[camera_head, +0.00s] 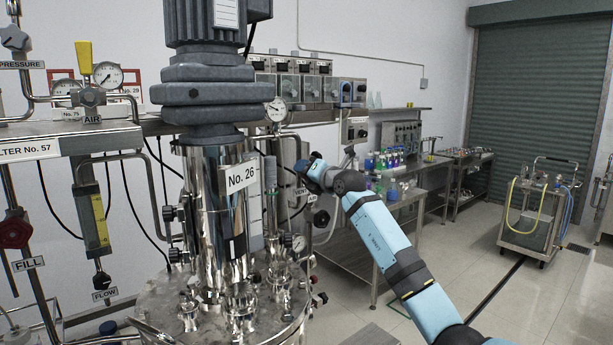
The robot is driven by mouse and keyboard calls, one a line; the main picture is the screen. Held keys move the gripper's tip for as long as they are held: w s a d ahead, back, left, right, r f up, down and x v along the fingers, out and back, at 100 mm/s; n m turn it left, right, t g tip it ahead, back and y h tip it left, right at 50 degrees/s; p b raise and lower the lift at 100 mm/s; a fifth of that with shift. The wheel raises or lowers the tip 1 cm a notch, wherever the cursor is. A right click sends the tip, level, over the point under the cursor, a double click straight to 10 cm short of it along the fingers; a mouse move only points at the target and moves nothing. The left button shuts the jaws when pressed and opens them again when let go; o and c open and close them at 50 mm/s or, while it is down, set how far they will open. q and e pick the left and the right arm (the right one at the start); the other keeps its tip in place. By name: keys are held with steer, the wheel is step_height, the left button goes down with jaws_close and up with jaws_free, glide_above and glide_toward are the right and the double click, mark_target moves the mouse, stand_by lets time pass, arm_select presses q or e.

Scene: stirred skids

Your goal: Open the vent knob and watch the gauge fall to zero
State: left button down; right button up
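A small VENT label (301,192) is behind the steel vessel marked No. 26, on its right side. A dark round knob (321,218) sits just below and right of it; I cannot tell if it is the vent knob. A white-faced gauge (276,109) stands upright behind the vessel, its needle too small to read. A second small gauge (299,243) is lower down. My blue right arm reaches in from the lower right, and its dark end with the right gripper (303,168) is close to the VENT label. Its fingers are not clear. My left gripper is out of view.
The vessel (205,220) with its grey motor fills the centre left. A pipe panel with an AIR gauge (107,75), a yellow lever (84,57) and a red FILL handwheel (15,234) is at the left. A hose cart (540,212) stands right; the floor before it is clear.

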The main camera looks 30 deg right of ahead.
steer(key=n+b, duration=0.2)
steer(key=n, duration=0.3)
steer(key=shift+f+n+b, duration=0.15)
steer(key=shift+n+b, duration=0.15)
steer(key=shift+b, duration=0.1)
steer(key=n+b, duration=0.3)
steer(key=n, duration=0.2)
steer(key=shift+n+b, duration=0.5)
steer(key=shift+n, duration=0.5)
steer(key=shift+n+b, duration=0.35)
steer(key=shift+n, duration=0.45)
steer(key=shift+n+b, duration=0.3)
steer(key=shift+n, duration=0.8)
steer(key=o, duration=0.9)
